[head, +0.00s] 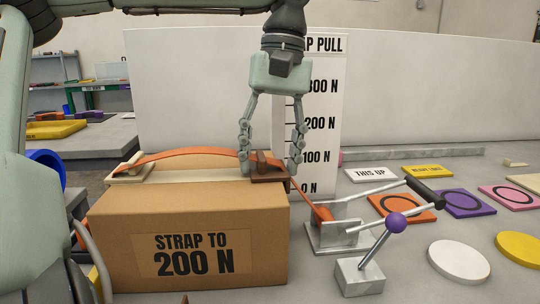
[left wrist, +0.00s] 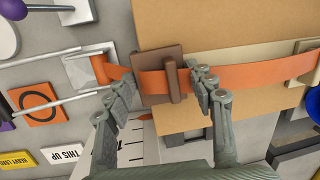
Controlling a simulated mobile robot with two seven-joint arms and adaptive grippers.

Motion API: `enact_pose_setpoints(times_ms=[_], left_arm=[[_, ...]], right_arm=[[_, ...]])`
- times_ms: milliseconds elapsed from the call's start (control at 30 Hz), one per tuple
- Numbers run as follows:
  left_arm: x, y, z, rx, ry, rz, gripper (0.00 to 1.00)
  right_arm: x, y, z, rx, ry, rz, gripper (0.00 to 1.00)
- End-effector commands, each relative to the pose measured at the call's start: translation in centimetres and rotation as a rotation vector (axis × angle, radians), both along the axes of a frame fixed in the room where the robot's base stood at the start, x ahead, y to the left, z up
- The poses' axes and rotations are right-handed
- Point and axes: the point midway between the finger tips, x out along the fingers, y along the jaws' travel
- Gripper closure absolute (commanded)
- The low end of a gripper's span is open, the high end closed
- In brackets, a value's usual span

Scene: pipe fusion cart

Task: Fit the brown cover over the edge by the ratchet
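The brown cover (head: 268,177) sits at the top right edge of the cardboard box (head: 190,200), on the ratchet side. It also shows in the left wrist view (left wrist: 150,58), where the orange strap (left wrist: 205,78) runs across its plate and a brown bar crosses over the strap. My left gripper (head: 270,168) points down over the cover. Its fingers are apart, one on each side of the bar, with gaps visible in the left wrist view (left wrist: 163,80). The ratchet (head: 335,235) stands right of the box with the strap leading into it. My right gripper is not in view.
A pale cover (head: 130,172) sits on the box's left edge under the strap. A purple-knobbed lever (head: 360,276) stands in front of the ratchet. The strap pull scale board (head: 325,75) rises behind my gripper. Coloured plates and discs lie at right.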

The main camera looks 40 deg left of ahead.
Motion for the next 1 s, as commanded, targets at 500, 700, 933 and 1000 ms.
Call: enact_pose_setpoints(times_ms=[500,700,933,1000], left_arm=[[0.0,0.0,0.1,0.000,0.000,0.000,0.24],[0.0,0.0,0.9,0.000,-0.001,0.000,0.24],[0.0,0.0,2.1,0.000,-0.001,0.000,0.24],[0.0,0.0,2.5,0.000,-0.001,0.000,0.24]], right_arm=[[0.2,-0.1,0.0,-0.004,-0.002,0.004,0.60],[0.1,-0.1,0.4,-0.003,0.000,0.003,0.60],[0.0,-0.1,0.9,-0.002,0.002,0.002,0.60],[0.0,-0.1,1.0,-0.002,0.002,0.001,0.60]])
